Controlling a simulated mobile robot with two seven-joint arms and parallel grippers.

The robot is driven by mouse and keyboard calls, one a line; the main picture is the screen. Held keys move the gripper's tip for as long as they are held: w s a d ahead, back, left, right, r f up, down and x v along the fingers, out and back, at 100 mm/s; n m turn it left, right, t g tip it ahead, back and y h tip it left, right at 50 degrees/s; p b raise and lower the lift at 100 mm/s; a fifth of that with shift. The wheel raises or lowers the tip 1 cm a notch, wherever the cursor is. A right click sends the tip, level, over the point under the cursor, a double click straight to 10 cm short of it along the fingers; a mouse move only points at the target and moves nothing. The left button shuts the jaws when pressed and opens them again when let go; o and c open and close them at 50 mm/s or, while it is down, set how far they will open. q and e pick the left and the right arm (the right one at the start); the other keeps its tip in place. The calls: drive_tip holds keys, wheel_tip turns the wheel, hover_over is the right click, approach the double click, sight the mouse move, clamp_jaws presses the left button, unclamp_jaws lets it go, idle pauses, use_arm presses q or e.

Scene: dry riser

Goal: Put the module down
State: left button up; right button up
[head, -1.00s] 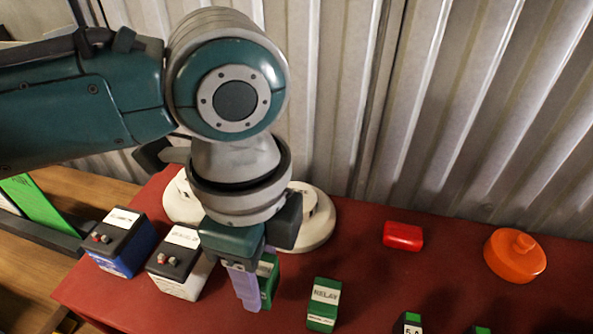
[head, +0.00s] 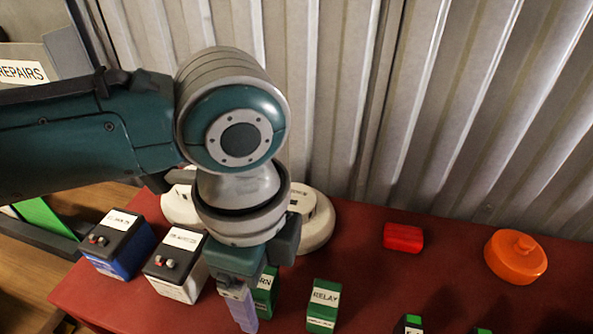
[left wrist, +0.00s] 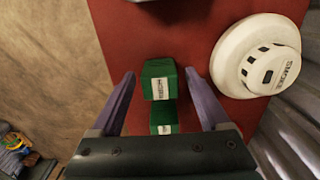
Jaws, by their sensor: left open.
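A green module with a white label (head: 265,292) stands on the red bench top, just right of my left gripper and partly hidden by it. Its label ends in "RN". My left gripper (head: 240,308) is open, with its pale purple fingers pointing down. In the left wrist view the fingers of the gripper (left wrist: 160,102) are spread wide. A green module (left wrist: 160,78) shows between them with space on both sides, and a second green block (left wrist: 163,121) sits lower. A green module marked RELAY (head: 323,305) stands to the right. My right gripper is out of view.
White smoke detectors (head: 312,220) lie behind the gripper by the corrugated wall. A blue battery (head: 125,262) and a white battery (head: 178,285) stand left. A red block (head: 403,238) and an orange round part (head: 515,257) lie right. The red bench (head: 440,275) is bare between them.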

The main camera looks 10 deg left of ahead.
use_arm(q)
wheel_tip(320, 180, up, 12)
drive_tip(key=p, duration=0.1)
drive_tip(key=s+d+f+n+t+h, duration=0.1)
drive_tip(key=s+d+f+n+h, duration=0.25)
drive_tip(key=s+d+n, duration=0.2)
drive_tip(key=s+a+f+n+t+y, duration=0.1)
drive_tip(key=s+a+n, duration=0.2)
drive_tip(key=a+n, duration=0.2)
drive_tip(key=s+a+f+n+t+y, duration=0.1)
drive_tip(key=s+a+n+y, duration=0.1)
drive_tip(key=a+n, duration=0.4)
drive_tip(key=s+a, duration=0.1)
drive_tip(key=a, duration=0.3)
drive_tip(key=shift+s+f+t, duration=0.2)
drive_tip(key=shift+s+t, duration=0.1)
drive_tip(key=shift+d, duration=0.1)
idle(0.3)
